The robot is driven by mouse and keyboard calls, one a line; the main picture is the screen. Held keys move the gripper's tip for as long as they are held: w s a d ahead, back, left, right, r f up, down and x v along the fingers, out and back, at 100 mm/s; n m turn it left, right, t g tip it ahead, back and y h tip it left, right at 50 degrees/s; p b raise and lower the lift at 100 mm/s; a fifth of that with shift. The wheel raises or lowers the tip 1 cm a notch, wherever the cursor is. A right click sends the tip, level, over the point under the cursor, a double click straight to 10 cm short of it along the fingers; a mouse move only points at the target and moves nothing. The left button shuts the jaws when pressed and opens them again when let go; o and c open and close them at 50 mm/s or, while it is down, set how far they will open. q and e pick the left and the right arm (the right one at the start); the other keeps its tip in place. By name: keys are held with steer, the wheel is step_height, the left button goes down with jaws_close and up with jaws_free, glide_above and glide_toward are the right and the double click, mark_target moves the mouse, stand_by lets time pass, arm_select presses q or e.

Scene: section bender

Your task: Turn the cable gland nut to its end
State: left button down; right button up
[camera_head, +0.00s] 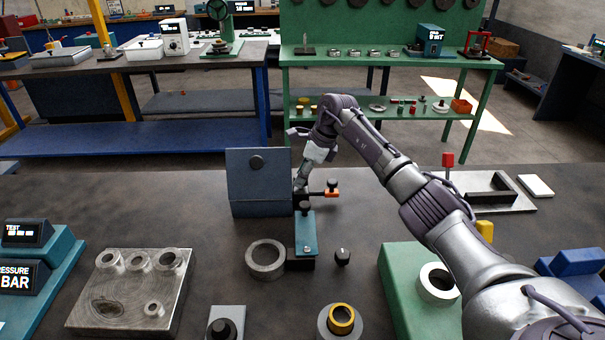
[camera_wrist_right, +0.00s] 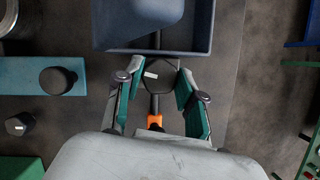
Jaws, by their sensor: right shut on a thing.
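The cable gland nut (camera_wrist_right: 160,77) is a dark hexagonal piece with a small white mark, in the right wrist view. It sits just outside the wall of a blue-grey box (camera_wrist_right: 195,38). My right gripper (camera_wrist_right: 158,88) has its two green-padded fingers on either side of the nut, shut on it. A black stem with an orange part (camera_wrist_right: 154,121) lies in line with the nut, toward my wrist. In the head view my right gripper (camera_head: 301,182) is beside the box (camera_head: 258,185), and the nut is mostly hidden there. My left gripper is not in view.
A teal block with a black knob (camera_head: 305,232) stands right in front of the gripper. A metal ring (camera_head: 266,259), a black knob (camera_head: 342,257) and a metal plate with rings (camera_head: 130,289) lie nearer. The bench is clear left of the box.

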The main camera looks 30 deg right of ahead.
steer(key=m+h, duration=0.1)
steer(key=m, duration=0.2)
steer(key=m+t+h+p, duration=0.1)
steer(key=m, duration=0.2)
steer(key=shift+r+m+t, duration=0.1)
steer(key=shift+m+t, duration=0.2)
stand_by(0.3)
steer(key=o, duration=1.1)
steer(key=shift+s, duration=0.1)
steer(key=shift+o, duration=0.2)
steer(key=v, duration=0.8)
